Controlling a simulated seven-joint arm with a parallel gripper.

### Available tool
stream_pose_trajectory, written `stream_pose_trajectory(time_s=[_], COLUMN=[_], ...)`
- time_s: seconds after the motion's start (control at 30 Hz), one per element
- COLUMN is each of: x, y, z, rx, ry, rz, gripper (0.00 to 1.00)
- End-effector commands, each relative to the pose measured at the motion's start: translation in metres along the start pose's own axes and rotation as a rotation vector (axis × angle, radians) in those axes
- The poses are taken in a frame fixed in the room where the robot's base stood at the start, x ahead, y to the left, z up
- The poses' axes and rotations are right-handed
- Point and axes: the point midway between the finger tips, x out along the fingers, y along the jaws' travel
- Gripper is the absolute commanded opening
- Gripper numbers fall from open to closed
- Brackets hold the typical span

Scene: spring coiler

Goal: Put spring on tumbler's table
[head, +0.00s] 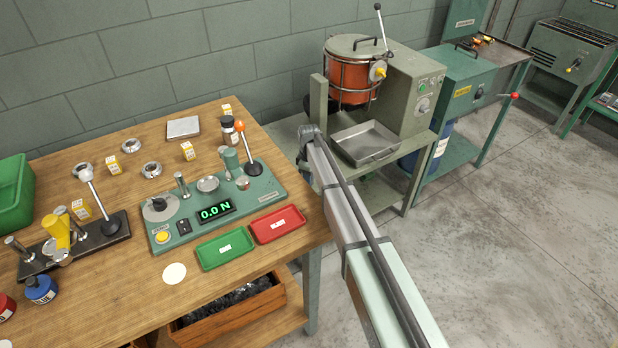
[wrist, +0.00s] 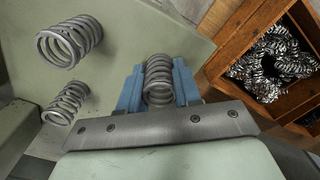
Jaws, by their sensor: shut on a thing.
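In the wrist view my gripper (wrist: 158,88) has its blue fingers shut on a steel spring (wrist: 158,72), one finger on each side. Below it is a pale green flat surface (wrist: 130,50), apparently the tumbler's table. Two more springs lie on that surface to the left, an upper one (wrist: 70,41) and a lower one (wrist: 67,103). I cannot tell whether the held spring touches the surface. In the head view the tumbler's table (head: 283,131) carries the orange tumbler (head: 350,82). My arm crosses its left side; gripper and springs are hidden there.
A grey metal tray (head: 366,143) sits on the tumbler's table, right of my arm. The wooden workbench (head: 120,285) with the force tester and green and red trays is to the left.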

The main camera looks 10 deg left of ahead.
Motion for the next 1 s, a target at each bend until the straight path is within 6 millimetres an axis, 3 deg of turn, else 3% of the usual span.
stream_pose_trajectory(time_s=[0.07, 0.1, 0.37, 0.73, 1.0], x=[0.002, 0.003, 0.002, -0.005, -0.048], y=[0.000, 0.000, 0.000, 0.000, 0.000], z=[0.000, 0.000, 0.000, 0.000, 0.000], rx=[0.000, 0.000, 0.000, 0.000, 0.000], ry=[0.000, 0.000, 0.000, 0.000, 0.001], rz=[0.000, 0.000, 0.000, 0.000, 0.001], gripper=[0.02, 0.34, 0.58, 0.58, 0.58])
